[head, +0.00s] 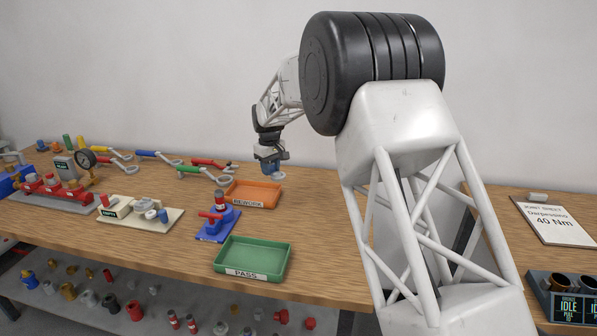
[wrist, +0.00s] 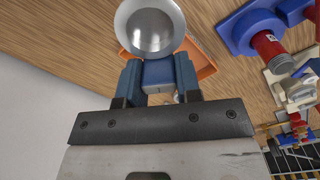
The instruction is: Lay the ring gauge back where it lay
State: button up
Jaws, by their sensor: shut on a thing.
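My gripper (head: 269,160) is above the workbench, just behind the orange tray, in the head view. Its blue fingers show in the wrist view (wrist: 158,82), shut on the blue block-like grip of the ring gauge. The ring gauge (wrist: 178,12) has a round, shiny grey metal end that juts out beyond the fingertips. In the head view the ring gauge (head: 279,177) is a small pale disc at the fingertips, held off the bench. Part of its grip is hidden between the fingers.
The orange REWORK tray (head: 267,204) and green PASS tray (head: 281,261) look empty. A blue stand with a red valve (head: 219,202) stands left of them. A cream board (head: 118,222) holds metal parts. Several colour-handled wrenches (head: 204,172) lie behind. Bare wood (head: 325,220) lies right of the trays.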

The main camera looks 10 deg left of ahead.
aim_at(161, 247)
jog(key=s+a+n, duration=0.1)
jog(key=s+a, duration=0.2)
jog(key=a, duration=0.2)
jog(key=s+a+n, duration=0.1)
jog(key=s+a, duration=0.3)
jog(key=a, duration=0.2)
jog(key=s+a+n, duration=0.1)
jog(key=s+a, duration=0.2)
jog(key=a, duration=0.3)
jog(key=shift+s+f+n, duration=0.2)
jog(key=shift+s+n, duration=0.1)
jog(key=shift+s, duration=0.1)
jog(key=s+a+f+n, duration=0.1)
jog(key=s+a+f, duration=0.1)
jog(key=s+a, duration=0.4)
jog(key=s+a+f+n, duration=0.2)
jog(key=s+a, duration=0.4)
jog(key=s, duration=0.5)
jog(key=shift+f, duration=0.7)
jog(key=shift+a, duration=0.1)
jog(key=shift+f, duration=4.2)
jog(key=shift+f, duration=0.35)
jog(key=o, duration=1.1)
